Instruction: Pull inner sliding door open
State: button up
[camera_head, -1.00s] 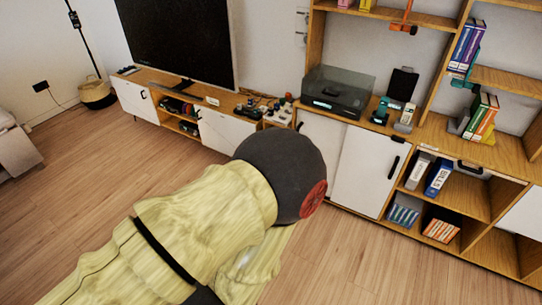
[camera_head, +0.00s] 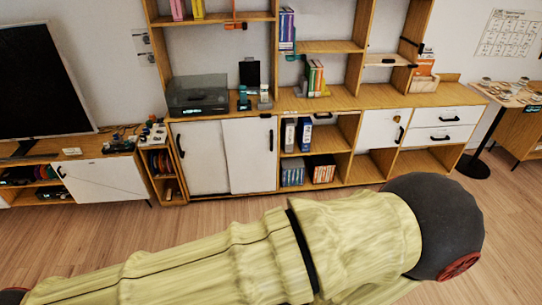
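A low wooden cabinet holds two white sliding doors side by side, both closed over its front. The left door (camera_head: 204,163) has a dark upright handle (camera_head: 180,146) near its left edge. The right door (camera_head: 249,160) has a dark handle (camera_head: 271,140) near its right edge. I cannot tell for sure which door runs on the inner track. My yellow-sleeved arm crosses the bottom of the view, with a dark round joint at the right, in front of the cabinets. My gripper is not in view.
A record player (camera_head: 198,97) stands above the doors. Shelves with binders (camera_head: 289,135) are to their right, then a white hinged-looking door (camera_head: 383,129) and drawers (camera_head: 441,135). A TV cabinet (camera_head: 98,180) is at left. Wooden floor (camera_head: 150,227) lies clear before the doors.

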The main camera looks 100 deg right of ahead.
aim_at(200, 146)
jog(key=z, duration=2.95)
jog(key=i+j, duration=1.15)
jog(key=i+j+u, duration=0.15)
jog(key=i+j, duration=0.95)
jog(key=i, duration=0.05)
